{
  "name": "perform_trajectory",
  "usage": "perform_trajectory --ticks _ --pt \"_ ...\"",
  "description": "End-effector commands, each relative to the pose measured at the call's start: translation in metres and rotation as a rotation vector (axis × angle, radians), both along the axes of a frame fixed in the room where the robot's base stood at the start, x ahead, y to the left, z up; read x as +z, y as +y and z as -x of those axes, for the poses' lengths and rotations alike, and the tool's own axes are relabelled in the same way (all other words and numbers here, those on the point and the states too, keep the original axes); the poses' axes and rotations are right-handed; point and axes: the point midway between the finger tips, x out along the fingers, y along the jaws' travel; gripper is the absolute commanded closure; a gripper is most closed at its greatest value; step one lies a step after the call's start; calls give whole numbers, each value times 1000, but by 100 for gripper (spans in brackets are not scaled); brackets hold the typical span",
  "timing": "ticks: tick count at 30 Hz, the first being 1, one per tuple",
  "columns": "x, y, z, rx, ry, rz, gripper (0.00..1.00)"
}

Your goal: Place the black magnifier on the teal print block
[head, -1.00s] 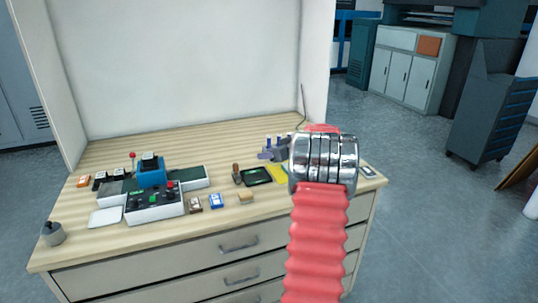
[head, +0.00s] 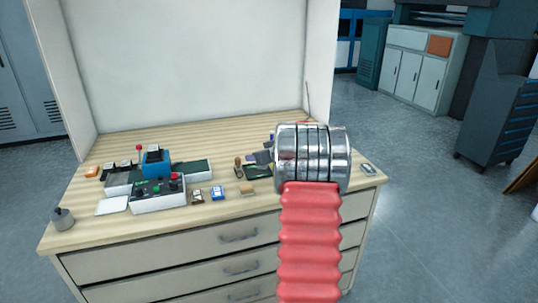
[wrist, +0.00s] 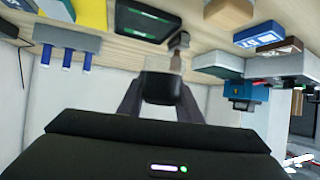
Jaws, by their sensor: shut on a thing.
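In the wrist view my gripper (wrist: 160,84) has its two dark fingers closed on a black, rounded piece (wrist: 160,88), which I take to be the black magnifier. It is held above the bench, and its lower part is hidden behind my gripper body. In the head view my silver wrist hides most of the gripper and the held piece. I cannot single out the teal print block with certainty. A dark green flat slab (head: 192,168) lies beside the blue device (head: 156,161), left of my arm.
The wooden bench (head: 120,228) carries a control box (head: 158,191), a black tablet with green edging (wrist: 147,22), a wooden-handled stamp (head: 238,167), a blue-and-white box (head: 217,193) and a grey holder with blue pegs (wrist: 66,42). A tall panel backs the bench.

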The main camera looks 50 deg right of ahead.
Motion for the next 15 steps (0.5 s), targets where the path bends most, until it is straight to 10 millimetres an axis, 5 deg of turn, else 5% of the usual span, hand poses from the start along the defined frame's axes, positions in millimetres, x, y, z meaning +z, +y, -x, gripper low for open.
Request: perform_trajectory --ticks 15 --pt "-21 150 -43 -23 2 -1 91"
